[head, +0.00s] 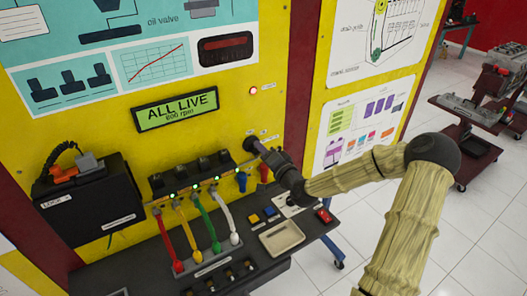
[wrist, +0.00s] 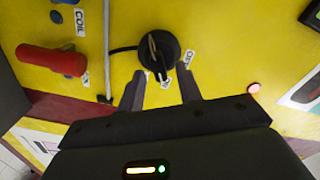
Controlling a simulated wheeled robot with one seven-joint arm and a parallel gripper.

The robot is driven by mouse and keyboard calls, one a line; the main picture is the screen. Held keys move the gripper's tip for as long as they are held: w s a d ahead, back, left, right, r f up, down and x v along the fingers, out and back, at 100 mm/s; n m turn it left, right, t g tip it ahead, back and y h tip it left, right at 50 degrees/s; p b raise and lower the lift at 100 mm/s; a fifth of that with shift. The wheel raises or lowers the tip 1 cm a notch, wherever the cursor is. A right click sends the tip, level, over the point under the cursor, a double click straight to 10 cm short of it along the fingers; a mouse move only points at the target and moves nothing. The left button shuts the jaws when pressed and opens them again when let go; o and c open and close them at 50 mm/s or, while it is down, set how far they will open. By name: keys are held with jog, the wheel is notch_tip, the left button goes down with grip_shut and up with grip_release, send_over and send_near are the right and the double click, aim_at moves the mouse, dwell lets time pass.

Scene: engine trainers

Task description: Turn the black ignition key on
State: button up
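The black ignition key (wrist: 158,48) is a round dark knob with a raised grip on the yellow panel, in the upper middle of the wrist view. Its grip runs roughly up and down there, with its lower end between two small white labels. My gripper (wrist: 160,88) is open, with one finger on each side below the knob. The fingers look empty; whether they touch the knob I cannot tell. In the head view the key (head: 251,144) shows at the panel's right side, and my gripper (head: 268,154) is right in front of it, partly hiding it.
A green display (head: 176,109) reads "ALL LIVE". A red lamp (head: 253,90) sits above the key. A red handle (wrist: 50,61) is left of the key in the wrist view. A black box (head: 90,200) is at left.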

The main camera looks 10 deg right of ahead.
jog(key=p+v, duration=1)
jog(key=v, duration=0.7)
jog(key=shift+s, duration=0.15)
dwell(0.6)
jog(key=shift+r, duration=0.1)
